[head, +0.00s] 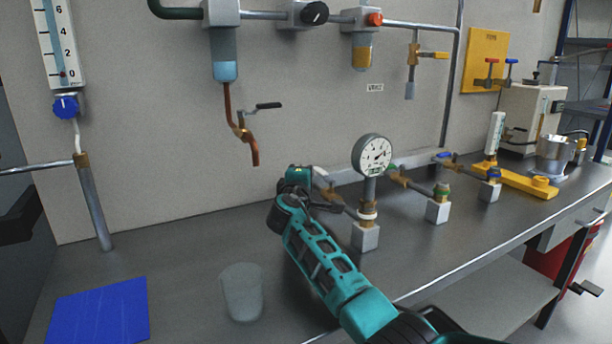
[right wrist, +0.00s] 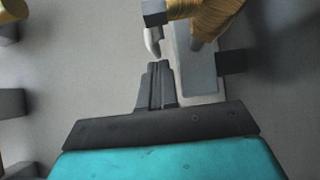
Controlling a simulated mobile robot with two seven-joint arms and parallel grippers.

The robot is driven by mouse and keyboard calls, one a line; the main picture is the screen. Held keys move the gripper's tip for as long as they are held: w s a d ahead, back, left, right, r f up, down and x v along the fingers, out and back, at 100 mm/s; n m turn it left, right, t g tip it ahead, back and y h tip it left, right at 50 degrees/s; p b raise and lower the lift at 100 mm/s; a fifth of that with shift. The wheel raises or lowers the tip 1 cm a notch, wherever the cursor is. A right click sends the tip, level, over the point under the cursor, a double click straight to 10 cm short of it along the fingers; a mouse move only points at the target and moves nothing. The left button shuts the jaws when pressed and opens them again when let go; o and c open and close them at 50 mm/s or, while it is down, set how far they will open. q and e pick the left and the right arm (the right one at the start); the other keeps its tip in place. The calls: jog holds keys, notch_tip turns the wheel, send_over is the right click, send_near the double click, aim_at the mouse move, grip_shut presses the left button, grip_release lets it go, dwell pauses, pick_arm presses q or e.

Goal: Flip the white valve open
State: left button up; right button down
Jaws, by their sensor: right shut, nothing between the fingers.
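The white valve shows in the right wrist view as a white lever (right wrist: 152,41) on a brass body (right wrist: 205,15). A white band (head: 367,207) marks the block on this line, under the gauge. My right gripper (right wrist: 158,70) is shut and empty. Its fingertips are just below the lever tip in the wrist view; I cannot tell whether they touch. In the head view the right gripper (head: 318,201) is beside the valve. My left gripper is not in view.
A round gauge (head: 373,155) stands close right of my right gripper. Green (head: 394,171) and blue (head: 445,156) valves follow to the right. A cup (head: 242,292) and blue mat (head: 98,312) lie on the left bench.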

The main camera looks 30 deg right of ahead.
jog(key=shift+p+v, duration=0.65)
jog(key=shift+v, duration=3.05)
jog(key=shift+a, duration=0.1)
